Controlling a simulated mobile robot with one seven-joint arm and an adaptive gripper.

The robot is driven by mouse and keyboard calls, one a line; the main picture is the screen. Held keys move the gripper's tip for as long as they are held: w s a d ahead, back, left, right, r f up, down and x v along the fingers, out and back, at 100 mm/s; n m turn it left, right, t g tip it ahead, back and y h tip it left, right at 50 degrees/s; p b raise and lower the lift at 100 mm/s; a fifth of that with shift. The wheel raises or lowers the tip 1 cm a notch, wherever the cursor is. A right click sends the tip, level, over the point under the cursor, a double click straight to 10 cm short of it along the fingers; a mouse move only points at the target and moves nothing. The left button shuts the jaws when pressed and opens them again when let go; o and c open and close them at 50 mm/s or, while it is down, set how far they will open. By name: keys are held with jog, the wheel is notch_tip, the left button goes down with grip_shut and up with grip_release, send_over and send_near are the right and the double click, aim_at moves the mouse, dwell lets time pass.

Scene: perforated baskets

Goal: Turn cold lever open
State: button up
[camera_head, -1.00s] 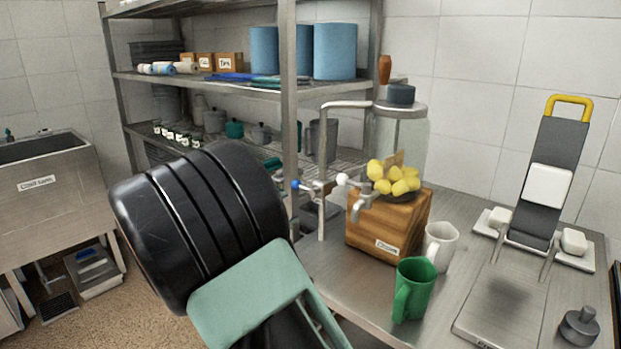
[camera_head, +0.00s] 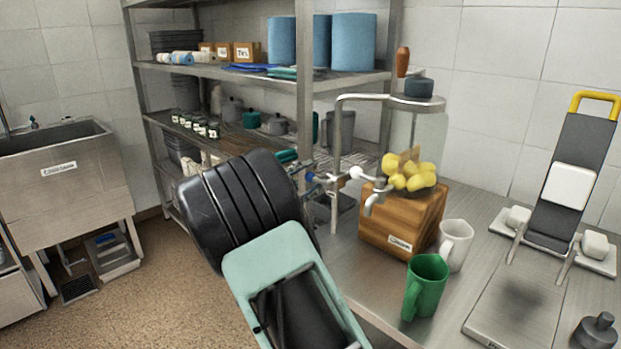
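A metal tap with a bent riser pipe (camera_head: 340,128) stands at the back edge of the steel counter. A blue-tipped lever (camera_head: 311,177), which looks like the cold one, points left from its body. Small teal pieces beside the blue tip are unclear.
A wooden dispenser stand (camera_head: 398,228) with lemons is right of the tap. A green mug (camera_head: 425,287) and white mug (camera_head: 455,245) stand in front. Floor is free at lower left.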

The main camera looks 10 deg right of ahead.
jog(key=shift+w+d, duration=0.15)
jog(key=shift+d, duration=0.05)
grip_shut()
dwell(0.4)
jog(key=n+p, duration=0.2)
jog(key=f+n+p, duration=0.1)
jog(key=n, duration=0.1)
jog(key=shift+d+f+g+p, duration=0.1)
jog(key=shift+f+g+p, duration=0.1)
jog(key=shift+g+p, duration=0.2)
jog(key=shift+s+d+f+n+g+p, duration=0.1)
jog(key=shift+s+f+n+g+p, duration=0.2)
jog(key=shift+n+p, duration=0.4)
jog(key=shift+s+d+f+n+t+p, duration=0.15)
jog(key=shift+f+n+p, duration=0.3)
jog(key=shift+n+p, duration=0.25)
jog(key=shift+s+d+f+n+g+p, duration=0.15)
jog(key=shift+f+n+g+p, duration=0.15)
jog(key=shift+n+p, duration=0.4)
jog(key=shift+f, duration=0.1)
